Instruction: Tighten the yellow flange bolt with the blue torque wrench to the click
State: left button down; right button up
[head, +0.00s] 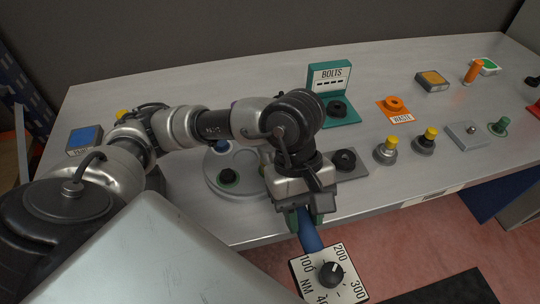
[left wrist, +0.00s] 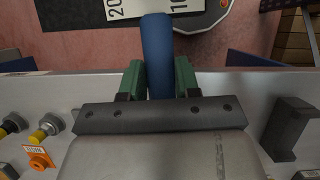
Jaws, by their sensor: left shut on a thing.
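My left gripper (head: 308,222) is shut around the blue handle (head: 311,241) of the torque wrench, beyond the table's front edge. In the left wrist view the handle (left wrist: 157,55) stands between the green fingers (left wrist: 160,80). The handle runs to a white dial plate (head: 345,271) with a black knob, marked in NM; I cannot tell whether they are joined. A round grey flange (head: 247,158) lies partly behind my arm, with a green-ringed black piece (head: 227,177) on it. Yellow tops show on two stands (head: 387,147) (head: 424,144) to the right; I cannot tell which yellow piece is the flange bolt.
The grey table (head: 400,185) holds a green BOLTS stand (head: 328,77), an orange washer card (head: 397,117), a grey block (head: 465,136) and a blue-topped box (head: 85,139). A dark block (head: 347,161) sits beside my gripper. Reddish floor (head: 440,235) lies in front.

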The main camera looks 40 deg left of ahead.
pick_arm(q)
jog(key=shift+r, duration=0.45)
jog(key=shift+r+p, duration=0.75)
jog(key=shift+r, duration=0.5)
jog(key=shift+r+p, duration=0.85)
jog(key=shift+r, duration=1.1)
jog(key=shift+s+d+r+p, duration=0.4)
jog(key=shift+s+d+r, duration=0.4)
jog(key=shift+d, duration=0.2)
jog(key=shift+s+d+r+p, duration=0.4)
jog(key=shift+s+d+r, duration=0.3)
jog(key=shift+d, duration=0.3)
